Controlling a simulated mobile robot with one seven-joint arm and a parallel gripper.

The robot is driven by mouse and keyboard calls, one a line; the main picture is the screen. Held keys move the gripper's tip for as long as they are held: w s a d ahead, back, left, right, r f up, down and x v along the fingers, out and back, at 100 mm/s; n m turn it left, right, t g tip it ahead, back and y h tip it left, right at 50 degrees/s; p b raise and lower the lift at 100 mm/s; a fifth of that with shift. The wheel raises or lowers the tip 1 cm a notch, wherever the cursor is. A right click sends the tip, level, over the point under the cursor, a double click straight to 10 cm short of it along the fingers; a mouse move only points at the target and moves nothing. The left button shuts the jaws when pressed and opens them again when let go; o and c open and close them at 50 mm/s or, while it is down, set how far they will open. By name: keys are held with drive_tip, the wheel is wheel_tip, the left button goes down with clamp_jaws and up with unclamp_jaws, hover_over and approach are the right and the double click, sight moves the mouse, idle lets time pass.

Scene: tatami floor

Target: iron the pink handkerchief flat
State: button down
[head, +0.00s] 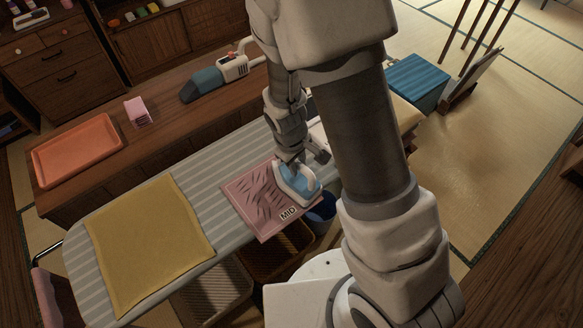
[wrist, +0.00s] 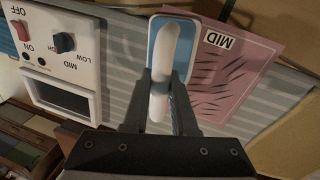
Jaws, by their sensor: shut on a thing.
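The pink handkerchief (head: 243,199) lies on the grey striped ironing board (head: 205,190), with many dark crease marks and a "MID" label; it also shows in the wrist view (wrist: 232,75). A blue and white iron (head: 303,185) is at the handkerchief's right edge in the head view, overlapping it. My gripper (wrist: 160,90) is shut on the iron's white handle (wrist: 165,60). Whether the iron's sole touches the cloth is hard to tell. A white control panel (wrist: 80,75) has a dark dial (wrist: 62,42) marked LOW and MID and a red ON/OFF switch (wrist: 20,30).
A yellow cloth (head: 148,243) lies on the board's left part. A wooden counter (head: 165,130) behind holds an orange tray (head: 75,150), a small pink stack (head: 138,112) and a blue-grey appliance (head: 220,75). Baskets (head: 215,287) stand below the board. A blue box (head: 418,80) is at right.

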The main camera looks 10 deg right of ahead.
drive_tip(key=shift+w+d, duration=0.1)
drive_tip(key=shift+d, duration=0.15)
drive_tip(key=shift+w+a, duration=0.7)
drive_tip(key=shift+w, duration=0.35)
drive_tip(key=shift+s+a+r, duration=0.1)
drive_tip(key=shift+s+a, duration=0.35)
drive_tip(key=shift+a, duration=0.3)
drive_tip(key=shift+s+a+r, duration=0.1)
drive_tip(key=shift+s+a, duration=0.3)
drive_tip(key=shift+a, duration=0.35)
drive_tip(key=shift+s+a+b, duration=0.7)
drive_tip(key=shift+s+a, duration=1.1)
drive_tip(key=shift+a, duration=3.35)
drive_tip(key=shift+w+d+f+b, duration=0.1)
drive_tip(key=shift+w+d+b, duration=0.1)
drive_tip(key=shift+w+d, duration=1.05)
drive_tip(key=shift+w+d+r+b, duration=0.15)
drive_tip(key=shift+w+d, duration=0.5)
drive_tip(key=shift+d, duration=1.15)
drive_tip(key=shift+w+d+f+b, duration=0.2)
drive_tip(key=shift+w+d, duration=0.75)
drive_tip(key=shift+d, duration=0.55)
drive_tip(key=shift+w+d+f, duration=0.1)
drive_tip(key=shift+w+d, duration=0.35)
drive_tip(key=shift+d, duration=0.3)
drive_tip(key=shift+w+d+f, duration=0.1)
drive_tip(key=shift+w+d, duration=0.3)
drive_tip(key=shift+d, duration=0.35)
